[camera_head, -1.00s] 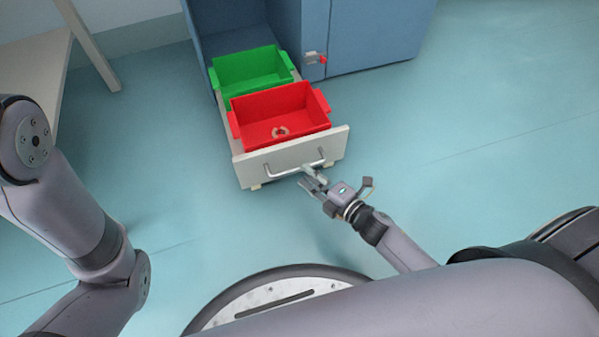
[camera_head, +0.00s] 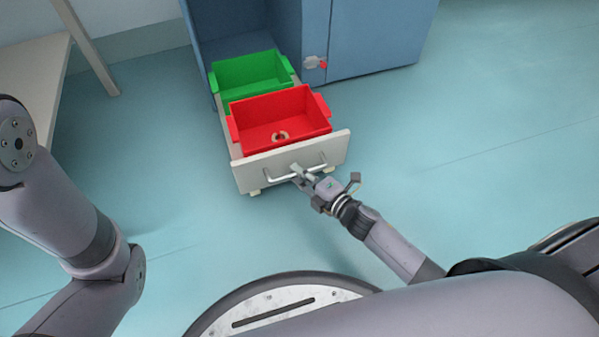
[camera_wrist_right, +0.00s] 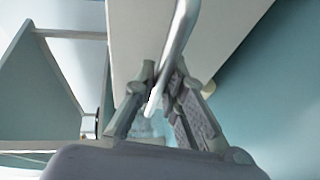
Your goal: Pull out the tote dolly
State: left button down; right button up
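The tote dolly is a low cream-white cart with a front panel (camera_head: 240,176) and a metal handle (camera_head: 322,168). It stands partly out of the blue cabinet (camera_head: 373,38). It carries a red tote (camera_head: 265,108) in front and a green tote (camera_head: 240,70) behind. My right gripper (camera_head: 299,176) is at the handle, left of its right end. In the right wrist view the handle bar (camera_wrist_right: 185,30) runs down between the closely drawn fingers of the right gripper (camera_wrist_right: 161,88), which look shut on it. My left gripper is out of view.
A small ring-shaped thing (camera_head: 281,136) lies in the red tote. A latch with a red part (camera_head: 316,62) sits on the cabinet edge right of the opening. A light table (camera_head: 28,62) stands at the left. The floor in front and to the right is clear.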

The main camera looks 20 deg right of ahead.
aim_at(295, 160)
grip_shut()
dwell(0.3)
jog(key=w, duration=0.5)
jog(key=shift+w+a, duration=0.15)
jog(key=o, duration=0.6)
grip_release()
